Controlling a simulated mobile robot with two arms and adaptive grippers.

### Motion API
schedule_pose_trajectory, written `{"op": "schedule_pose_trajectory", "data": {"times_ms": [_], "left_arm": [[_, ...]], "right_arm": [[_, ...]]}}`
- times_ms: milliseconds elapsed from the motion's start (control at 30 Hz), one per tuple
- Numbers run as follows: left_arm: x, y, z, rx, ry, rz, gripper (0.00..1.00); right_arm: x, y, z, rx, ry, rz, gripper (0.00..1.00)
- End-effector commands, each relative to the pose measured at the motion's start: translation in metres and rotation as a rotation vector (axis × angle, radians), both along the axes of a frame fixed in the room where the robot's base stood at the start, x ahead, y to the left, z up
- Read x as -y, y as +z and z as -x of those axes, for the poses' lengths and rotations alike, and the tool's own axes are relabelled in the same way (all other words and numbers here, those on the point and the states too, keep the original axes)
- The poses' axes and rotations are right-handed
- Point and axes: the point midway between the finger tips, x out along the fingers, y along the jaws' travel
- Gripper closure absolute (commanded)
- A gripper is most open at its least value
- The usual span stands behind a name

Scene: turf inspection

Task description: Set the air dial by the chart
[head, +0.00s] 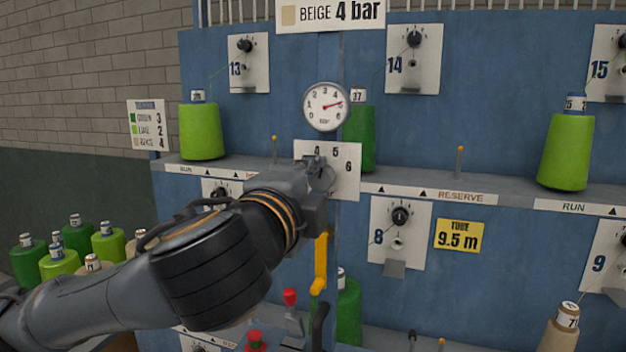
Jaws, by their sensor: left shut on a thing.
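The air dial's white plate (349,184) is on the blue panel, with the numerals 4, 5 and 6 showing above and right of my gripper. My left gripper (319,176) is shut at the middle of this plate, on what appears to be the dial's knob. The knob and the plate's lower left are hidden by gripper and arm. A round gauge (326,106) hangs above; its red needle points right, near the upper numerals. The colour chart (147,125) on the left lists green 3, lime 2 and beige 4. A sign (331,14) reads "BEIGE 4 bar". My right gripper is out of view.
Green cones (201,131) stand on the shelf (400,186), one just behind the gauge. A yellow handle (320,262) and a red-topped lever (290,297) are below my gripper. Several cones (108,243) stand at lower left. A yellow "TUBE 9.5 m" label (459,235) is on the right.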

Motion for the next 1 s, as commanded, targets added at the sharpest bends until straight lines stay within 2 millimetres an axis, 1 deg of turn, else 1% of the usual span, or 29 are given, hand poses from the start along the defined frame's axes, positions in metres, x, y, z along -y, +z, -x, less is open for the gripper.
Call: {"op": "schedule_pose_trajectory", "data": {"times_ms": [600,800,1000], "left_arm": [[0.001,0.002,0.000,0.179,-0.001,-0.557,0.99],[0.001,0.002,0.000,0.228,-0.001,-0.710,0.99],[0.002,0.002,0.001,0.265,-0.003,-0.824,0.99]], "right_arm": [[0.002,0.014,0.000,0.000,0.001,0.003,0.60],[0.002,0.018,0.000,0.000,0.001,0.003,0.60],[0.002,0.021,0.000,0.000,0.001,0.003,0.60]]}}
